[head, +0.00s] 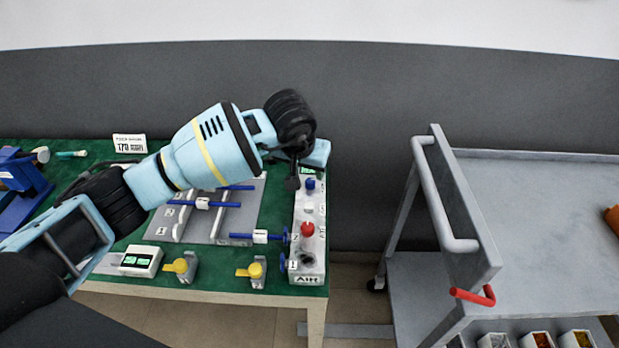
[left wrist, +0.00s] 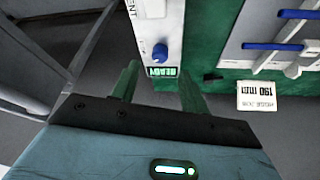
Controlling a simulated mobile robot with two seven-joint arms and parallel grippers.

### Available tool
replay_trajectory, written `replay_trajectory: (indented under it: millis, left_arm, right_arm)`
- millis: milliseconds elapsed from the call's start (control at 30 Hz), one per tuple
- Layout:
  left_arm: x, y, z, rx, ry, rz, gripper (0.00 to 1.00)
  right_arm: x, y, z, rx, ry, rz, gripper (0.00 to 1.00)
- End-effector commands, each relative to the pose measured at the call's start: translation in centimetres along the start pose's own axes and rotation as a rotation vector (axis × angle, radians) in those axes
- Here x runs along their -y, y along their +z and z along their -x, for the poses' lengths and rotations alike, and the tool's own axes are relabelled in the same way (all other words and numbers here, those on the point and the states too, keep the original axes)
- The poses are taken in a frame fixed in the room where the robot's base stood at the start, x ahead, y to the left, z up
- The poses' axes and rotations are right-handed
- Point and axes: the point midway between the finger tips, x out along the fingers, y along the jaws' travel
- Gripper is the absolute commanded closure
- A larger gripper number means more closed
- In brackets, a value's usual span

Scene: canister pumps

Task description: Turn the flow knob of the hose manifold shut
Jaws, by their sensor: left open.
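I cannot tell from the labels which is the flow knob. My left gripper (head: 293,182) is over the block's far end, close to the blue knob. In the left wrist view the gripper's fingers (left wrist: 158,85) are spread and empty, with the blue knob (left wrist: 160,53) and a green display ahead of them. My right gripper is not in view.
Blue rods lie on a grey rack (head: 222,232) left of the block. Yellow-knobbed fixtures (head: 255,271) and a display box (head: 139,261) stand along the bench's near edge. A grey cart (head: 540,220) stands right, across a floor gap.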

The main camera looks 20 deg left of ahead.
Motion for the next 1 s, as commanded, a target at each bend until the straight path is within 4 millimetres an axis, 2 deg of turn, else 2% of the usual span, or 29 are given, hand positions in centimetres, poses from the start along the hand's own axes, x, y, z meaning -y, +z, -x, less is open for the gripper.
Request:
replay_trajectory:
  millis: [100,300,467,733,1000]
  left_arm:
    - [-0.1,0.1,-2.1,0.005,0.002,0.002,0.55]
    - [-0.1,0.1,-4.5,0.002,0.002,0.001,0.55]
    - [0.0,0.0,-5.3,0.001,0.002,0.001,0.55]
    - [0.0,0.0,-5.4,0.000,0.002,0.001,0.55]
    - [0.0,0.0,-5.4,0.000,0.002,0.001,0.91]
  right_arm:
    - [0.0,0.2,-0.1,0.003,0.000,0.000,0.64]
    - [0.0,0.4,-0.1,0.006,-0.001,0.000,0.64]
    - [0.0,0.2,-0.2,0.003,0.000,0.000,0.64]
    - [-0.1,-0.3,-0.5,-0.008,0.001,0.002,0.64]
    - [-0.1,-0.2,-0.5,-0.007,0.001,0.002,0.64]
